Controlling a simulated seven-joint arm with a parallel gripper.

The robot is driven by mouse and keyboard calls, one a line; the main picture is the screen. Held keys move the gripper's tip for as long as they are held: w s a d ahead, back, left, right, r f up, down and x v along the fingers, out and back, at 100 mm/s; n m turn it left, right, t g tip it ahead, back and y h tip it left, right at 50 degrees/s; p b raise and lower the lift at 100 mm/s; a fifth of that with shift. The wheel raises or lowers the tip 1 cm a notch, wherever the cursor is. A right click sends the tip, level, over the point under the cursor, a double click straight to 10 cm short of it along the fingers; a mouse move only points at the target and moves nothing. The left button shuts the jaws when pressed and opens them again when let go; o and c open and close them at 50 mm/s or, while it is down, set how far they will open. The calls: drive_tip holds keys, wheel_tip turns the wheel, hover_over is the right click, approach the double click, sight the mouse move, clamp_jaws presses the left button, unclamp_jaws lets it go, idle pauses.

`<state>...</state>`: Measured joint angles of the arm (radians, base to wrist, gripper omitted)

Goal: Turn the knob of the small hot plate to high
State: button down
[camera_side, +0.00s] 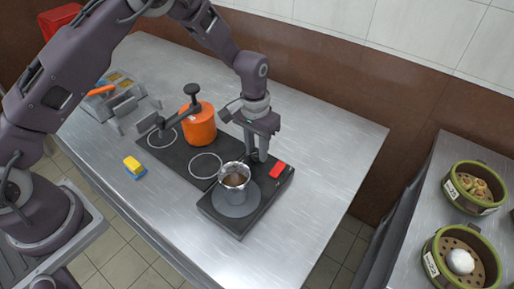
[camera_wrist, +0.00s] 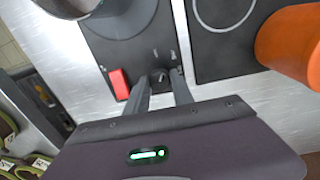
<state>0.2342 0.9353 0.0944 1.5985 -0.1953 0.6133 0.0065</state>
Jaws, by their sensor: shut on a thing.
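The small hot plate (camera_side: 238,228) is a black slab with a grey round plate, on the near right part of the steel counter. It also shows in the wrist view (camera_wrist: 128,52). Its small dark knob (camera_wrist: 160,73) sits near one edge, with faint light marks beside it; its exact setting is too small to read. My gripper (camera_wrist: 163,86) points down and is shut on the knob, one finger on each side. In the side view my gripper (camera_side: 258,155) is at the back edge of the hot plate and hides the knob. A silver pot (camera_side: 234,178) with brown contents stands on the round plate.
A red block (camera_side: 277,170) lies on the hot plate beside my fingers. A black two-ring hob (camera_side: 180,152) adjoins on the left, with an orange pot (camera_side: 199,128). A yellow and blue sponge (camera_side: 134,167) lies left. Green-rimmed steamers (camera_side: 472,187) stand on the right counter.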

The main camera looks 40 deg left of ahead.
sight(256, 152)
drive_tip(key=n, duration=0.5)
drive_tip(key=shift+n, duration=0.4)
idle(0.4)
drive_tip(key=c, duration=1.1)
unclamp_jaws()
wheel_tip(256, 152, up, 7)
drive_tip(key=shift+s+a+r, duration=0.1)
